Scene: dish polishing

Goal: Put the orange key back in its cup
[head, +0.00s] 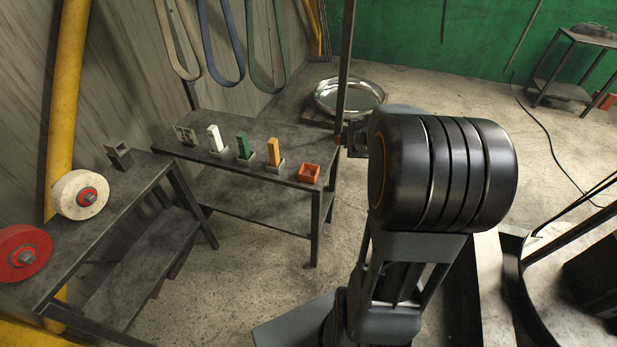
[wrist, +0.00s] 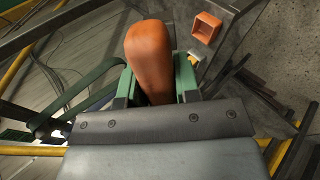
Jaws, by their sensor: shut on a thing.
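The orange key (wrist: 150,55) stands between the two green-sided fingers of my gripper (wrist: 156,78), which is shut on it. The orange cup (head: 309,173) is an empty square box at the right front end of the small bench. It also shows in the wrist view (wrist: 207,27), to the right of the held key and apart from it. In the head view my gripper (head: 352,138) is mostly hidden behind my dark wrist, to the right of the orange cup.
On the bench (head: 240,130), a white key (head: 215,138), a green key (head: 243,145) and a yellow key (head: 273,151) stand in holders left of the orange cup. A dark post (head: 346,60) rises by the bench's right end. A metal bowl (head: 349,97) lies behind.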

